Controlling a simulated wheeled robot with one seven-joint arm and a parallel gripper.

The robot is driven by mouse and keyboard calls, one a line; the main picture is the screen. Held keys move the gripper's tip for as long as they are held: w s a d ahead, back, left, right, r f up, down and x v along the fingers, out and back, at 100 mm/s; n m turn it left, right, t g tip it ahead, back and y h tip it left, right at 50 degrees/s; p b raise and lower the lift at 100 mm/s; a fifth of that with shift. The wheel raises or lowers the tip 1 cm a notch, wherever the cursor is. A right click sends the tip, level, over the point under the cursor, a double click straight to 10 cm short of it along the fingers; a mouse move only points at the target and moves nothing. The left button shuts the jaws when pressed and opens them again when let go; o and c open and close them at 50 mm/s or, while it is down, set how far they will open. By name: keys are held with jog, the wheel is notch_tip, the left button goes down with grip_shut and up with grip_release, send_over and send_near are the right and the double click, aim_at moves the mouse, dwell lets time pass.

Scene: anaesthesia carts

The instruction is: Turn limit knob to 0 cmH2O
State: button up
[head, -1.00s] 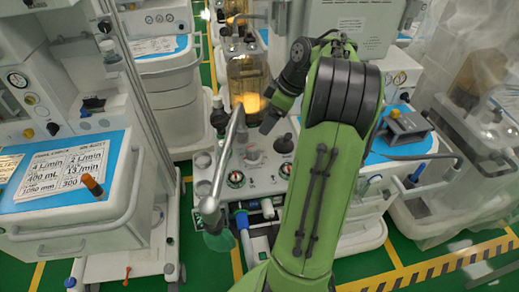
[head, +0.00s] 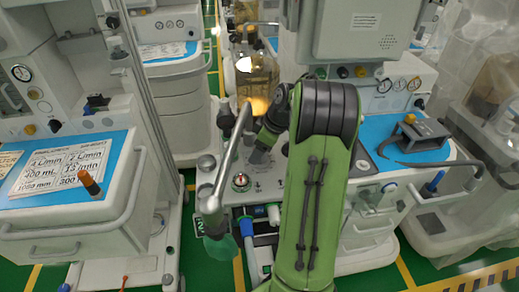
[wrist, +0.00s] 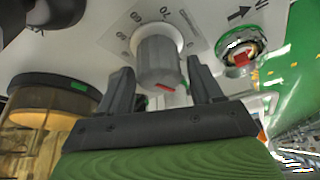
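The limit knob (wrist: 158,62) is a grey cylinder with a red mark on its lower edge, standing on a pale panel with a printed number scale around it in the wrist view. My gripper (wrist: 159,68) is open, with one dark finger on each side of the knob. Gaps seem to show between the fingers and the knob, so I cannot tell that either touches it. In the head view my gripper (head: 262,148) is down over the cart's front panel (head: 270,182), and it largely hides the knob.
A silver tube (head: 231,150) rises left of my gripper. An amber-lit glass canister (head: 256,76) stands behind. A dark round part (wrist: 45,12) is at upper left.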

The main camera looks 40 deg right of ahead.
jog(key=c, duration=0.8)
jog(key=shift+n, duration=0.3)
jog(key=n+y+p, duration=0.1)
jog(key=n+p, duration=0.1)
jog(key=n, duration=0.1)
jog(key=shift+r+g+p, duration=0.1)
jog(key=shift+g+p, duration=0.2)
jog(key=shift+g, duration=0.1)
jog(key=shift+n+g+y+p, duration=0.55)
jog(key=shift+n+p, duration=0.45)
jog(key=shift+n, duration=1.1)
jog(key=o, duration=1.1)
jog(key=shift+c, duration=0.2)
